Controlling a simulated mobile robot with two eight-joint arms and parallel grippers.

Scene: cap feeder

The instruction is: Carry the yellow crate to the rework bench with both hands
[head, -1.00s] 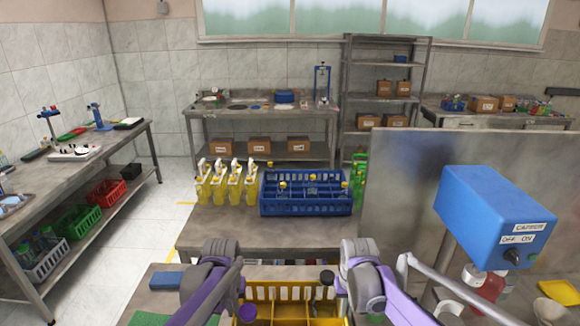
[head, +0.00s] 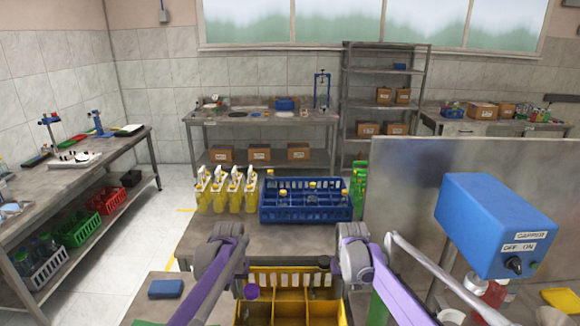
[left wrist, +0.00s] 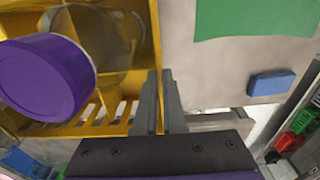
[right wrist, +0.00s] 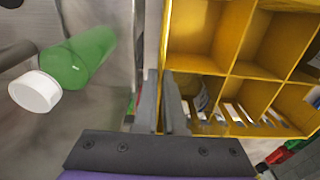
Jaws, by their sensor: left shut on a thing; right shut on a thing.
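The yellow crate (head: 292,279), divided into compartments, is low in the middle of the head view, between my two arms. A clear bottle with a purple cap (head: 251,291) stands at its left side, and a dark cap (head: 324,262) shows near its back right. My left gripper (left wrist: 160,100) is shut on one side wall of the crate (left wrist: 152,40). Which bench is the rework bench is not marked.
Ahead stands a table with a blue crate (head: 305,212) and yellow bottles (head: 226,192). A grey panel (head: 425,195) and a blue capper box (head: 497,225) stand at right. A long bench (head: 85,168) runs along the left. Pale floor (head: 130,235) is free between.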

